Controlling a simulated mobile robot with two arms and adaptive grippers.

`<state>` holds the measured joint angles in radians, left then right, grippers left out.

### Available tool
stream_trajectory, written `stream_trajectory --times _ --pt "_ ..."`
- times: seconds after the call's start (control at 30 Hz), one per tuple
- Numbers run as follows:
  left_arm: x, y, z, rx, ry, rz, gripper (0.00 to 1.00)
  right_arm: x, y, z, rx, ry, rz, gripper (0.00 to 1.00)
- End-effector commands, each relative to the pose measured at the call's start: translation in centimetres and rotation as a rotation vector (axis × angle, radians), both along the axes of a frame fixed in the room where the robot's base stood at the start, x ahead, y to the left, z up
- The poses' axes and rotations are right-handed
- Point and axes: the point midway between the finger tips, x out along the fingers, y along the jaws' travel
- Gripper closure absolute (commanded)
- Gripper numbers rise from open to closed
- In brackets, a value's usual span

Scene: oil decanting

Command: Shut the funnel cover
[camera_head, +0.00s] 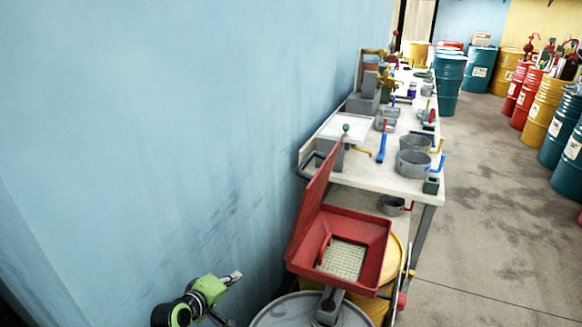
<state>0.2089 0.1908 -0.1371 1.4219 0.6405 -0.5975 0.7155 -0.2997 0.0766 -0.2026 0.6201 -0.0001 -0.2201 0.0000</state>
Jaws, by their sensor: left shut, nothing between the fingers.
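The red square funnel (372,228) sits over the drums at the bottom centre, with a pale mesh screen (343,258) inside it. Its red cover (314,202) stands open, raised steeply along the funnel's left side and close to the blue wall. My left gripper (236,277), on a green and black arm, is shut and empty. In the picture it is left of the funnel and lower than the raised cover, apart from both. My right gripper is not in view.
A grey drum lid (275,314) and a yellow drum (395,262) are below the funnel. Behind it, a white workbench (408,182) holds grey pots and tools along the wall. Coloured drums (545,108) line the right; the floor between is clear.

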Motion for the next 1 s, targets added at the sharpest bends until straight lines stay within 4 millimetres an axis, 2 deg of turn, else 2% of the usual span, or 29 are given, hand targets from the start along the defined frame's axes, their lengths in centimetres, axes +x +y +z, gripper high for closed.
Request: stream_trajectory --times 0.03,0.07,0.1,0.2,0.3,0.4,0.5,0.63,1.0 --pt "2.0 -0.8 5.8 -0.084 -0.066 -0.001 1.0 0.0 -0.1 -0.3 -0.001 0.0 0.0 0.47" --pt "2.7 -1.4 8.9 -0.136 -0.094 -0.006 1.0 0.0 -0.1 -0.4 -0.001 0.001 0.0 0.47" --pt "3.3 -2.2 12.9 -0.203 -0.128 -0.016 1.0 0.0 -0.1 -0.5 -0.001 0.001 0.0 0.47" --pt "3.6 -3.9 21.8 -0.344 -0.199 -0.06 1.0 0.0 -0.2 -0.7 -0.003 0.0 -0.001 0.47" --pt "2.7 -5.4 28.2 -0.444 -0.243 -0.11 1.0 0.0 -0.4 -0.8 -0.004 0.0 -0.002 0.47" --pt "1.8 -6.3 31.9 -0.502 -0.264 -0.147 1.0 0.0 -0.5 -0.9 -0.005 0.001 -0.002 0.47" --pt "1.4 -6.8 33.5 -0.528 -0.27 -0.164 1.0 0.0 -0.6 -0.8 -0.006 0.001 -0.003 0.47" --pt "2.3 -7.5 33.9 -0.534 -0.271 -0.166 1.0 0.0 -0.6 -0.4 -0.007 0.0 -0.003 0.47" --pt "8.1 -11.7 33.8 -0.531 -0.271 -0.164 1.0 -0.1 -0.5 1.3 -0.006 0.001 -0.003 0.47"
